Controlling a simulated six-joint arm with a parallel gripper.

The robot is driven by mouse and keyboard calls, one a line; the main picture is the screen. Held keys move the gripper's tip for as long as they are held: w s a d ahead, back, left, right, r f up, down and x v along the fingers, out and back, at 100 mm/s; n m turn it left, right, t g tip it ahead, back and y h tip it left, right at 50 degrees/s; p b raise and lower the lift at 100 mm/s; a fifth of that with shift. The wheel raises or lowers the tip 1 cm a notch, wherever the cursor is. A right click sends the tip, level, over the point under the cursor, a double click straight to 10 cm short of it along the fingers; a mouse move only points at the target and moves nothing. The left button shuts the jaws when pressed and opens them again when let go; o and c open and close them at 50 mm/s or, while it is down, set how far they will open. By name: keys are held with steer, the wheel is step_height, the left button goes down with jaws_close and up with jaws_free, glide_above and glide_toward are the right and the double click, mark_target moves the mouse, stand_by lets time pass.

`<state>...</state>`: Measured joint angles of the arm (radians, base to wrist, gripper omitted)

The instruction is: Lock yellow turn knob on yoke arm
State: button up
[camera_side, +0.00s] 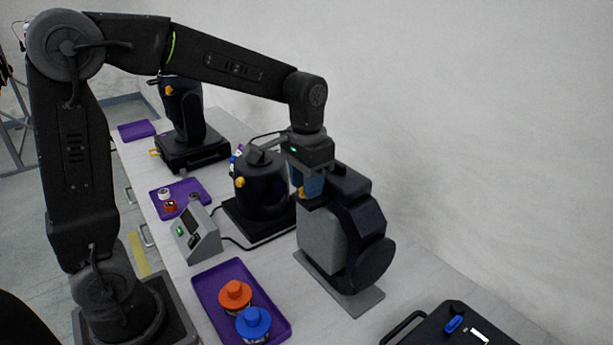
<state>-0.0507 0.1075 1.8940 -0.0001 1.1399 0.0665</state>
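Several dark stage lights stand in a row on the table. Yellow knobs show on the far light (169,91), on the side of the middle light (240,183), and a small yellow part (302,193) shows just under my gripper. My gripper (308,180) points down between the middle light and the near dark-and-grey unit (322,240). A blue piece shows below its body, close to the yellow part. Its fingertips are small and partly hidden, so I cannot tell whether they touch the knob or how far apart they are.
A purple tray (208,291) in front holds an orange-capped piece (235,295) and a blue-capped piece (253,322). A grey control box (195,236) stands behind it. Another purple tray (158,207) holds small parts. A black case (455,328) is at the lower right.

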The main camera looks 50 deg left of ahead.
step_height(320, 180, up, 14)
stand_by(0.5)
steer(key=shift+f, duration=0.1)
steer(key=s+d+f+t, duration=0.1)
steer(key=s+f+t, duration=0.1)
steer(key=s+f, duration=0.3)
steer(key=s+d+f+t, duration=0.1)
steer(key=s+f+t, duration=0.2)
steer(key=s, duration=0.8)
step_height(320, 180, down, 2)
steer(key=shift+s+t, duration=0.15)
steer(key=shift+t, duration=0.15)
